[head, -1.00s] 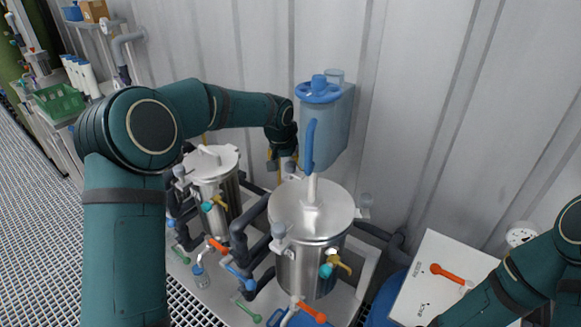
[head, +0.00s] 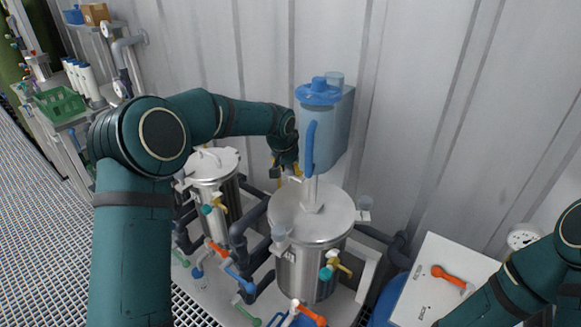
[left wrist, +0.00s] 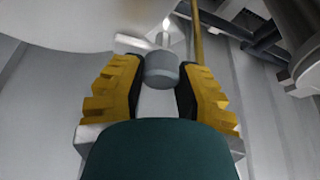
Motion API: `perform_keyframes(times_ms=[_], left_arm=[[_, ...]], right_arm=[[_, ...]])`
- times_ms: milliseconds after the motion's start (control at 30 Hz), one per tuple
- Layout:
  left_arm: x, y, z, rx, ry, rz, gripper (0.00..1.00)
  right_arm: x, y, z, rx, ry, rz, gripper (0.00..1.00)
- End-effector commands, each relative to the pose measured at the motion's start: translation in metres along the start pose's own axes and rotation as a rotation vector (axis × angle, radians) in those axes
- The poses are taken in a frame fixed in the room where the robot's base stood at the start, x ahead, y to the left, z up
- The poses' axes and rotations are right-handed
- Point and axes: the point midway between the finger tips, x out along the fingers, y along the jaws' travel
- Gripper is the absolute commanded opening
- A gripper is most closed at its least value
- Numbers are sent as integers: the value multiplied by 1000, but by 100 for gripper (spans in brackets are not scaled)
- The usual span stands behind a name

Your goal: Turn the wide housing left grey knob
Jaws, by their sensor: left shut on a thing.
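A translucent blue housing (head: 331,125) with a blue cap hangs on the back wall. My left gripper (head: 288,173) is beside its lower left side, behind the wide steel vessel (head: 305,228). In the left wrist view, a rounded grey knob (left wrist: 162,70) sits between the yellow fingertips, and the left gripper (left wrist: 160,88) is shut on it. In the head view the fingers hide most of this knob. The wide vessel carries other pale grey knobs, one at its left (head: 279,235) and one at its right (head: 364,208). My right gripper is not visible.
A narrower steel vessel (head: 215,178) stands to the left. Dark pipes and coloured valve levers crowd around both vessels. A white box (head: 425,295) with an orange lever (head: 448,275) is at the lower right. The corrugated wall (head: 440,110) lies close behind.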

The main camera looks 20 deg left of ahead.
Motion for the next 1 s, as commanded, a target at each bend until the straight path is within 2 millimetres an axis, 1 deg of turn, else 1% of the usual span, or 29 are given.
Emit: perform_keyframes(times_ms=[267, 700, 1000], left_arm=[[0, -1, 1, 54, -3, 25, 0], [0, 0, 1, 323, -5, 137, 0], [2, 0, 2, 455, -5, 191, 0]], right_arm=[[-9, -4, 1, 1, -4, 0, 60], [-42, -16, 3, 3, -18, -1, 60], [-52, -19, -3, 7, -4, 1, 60]])
